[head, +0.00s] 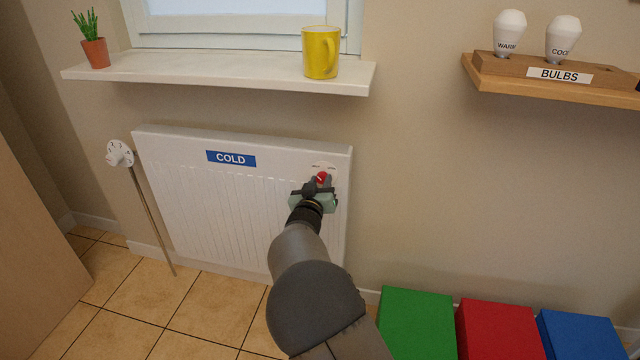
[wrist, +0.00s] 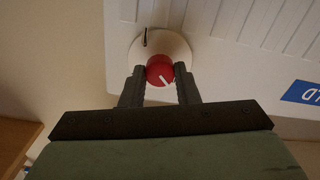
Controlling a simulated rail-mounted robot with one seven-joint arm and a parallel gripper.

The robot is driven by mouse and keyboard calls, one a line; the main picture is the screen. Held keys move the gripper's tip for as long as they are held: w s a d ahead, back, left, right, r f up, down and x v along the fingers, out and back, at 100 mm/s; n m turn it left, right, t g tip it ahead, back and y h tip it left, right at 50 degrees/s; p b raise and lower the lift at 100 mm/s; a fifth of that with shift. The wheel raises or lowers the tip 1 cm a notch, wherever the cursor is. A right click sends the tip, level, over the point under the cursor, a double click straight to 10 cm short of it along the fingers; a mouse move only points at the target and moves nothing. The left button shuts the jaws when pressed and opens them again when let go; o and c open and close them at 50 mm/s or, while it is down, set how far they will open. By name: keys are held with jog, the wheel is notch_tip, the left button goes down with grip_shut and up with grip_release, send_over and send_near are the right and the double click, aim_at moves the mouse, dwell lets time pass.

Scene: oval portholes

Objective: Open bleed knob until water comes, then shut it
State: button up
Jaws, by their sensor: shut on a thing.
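The bleed knob is red with a white pointer line and sits on a round white plate (wrist: 176,46) at the upper right of the white radiator (head: 200,200). In the head view the knob (head: 322,178) is partly hidden by my gripper (head: 319,183). In the wrist view my gripper (wrist: 160,74) has one finger on each side of the knob (wrist: 160,69) and is shut on it. The pointer slants toward the lower right there, and a dark mark shows on the plate above. I see no water at the knob.
A blue COLD label (head: 231,159) is on the radiator. A valve (head: 120,153) with a pipe stands at its left. Above are a sill (head: 220,72) with a yellow mug (head: 320,52) and a bulb shelf (head: 560,87). Green (head: 418,322), red (head: 498,330) and blue (head: 580,335) boxes stand lower right.

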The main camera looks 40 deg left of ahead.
jog(key=m+b, duration=0.2)
jog(key=shift+f+m+b, duration=0.15)
jog(key=shift+m+b, duration=0.15)
jog(key=shift+m, duration=0.1)
jog(key=m+b, duration=0.3)
jog(key=m, duration=0.1)
jog(key=m+b, duration=0.3)
jog(key=m, duration=0.1)
jog(key=shift+m+b, duration=1.4)
jog(key=shift+m, duration=0.5)
jog(key=o, duration=1)
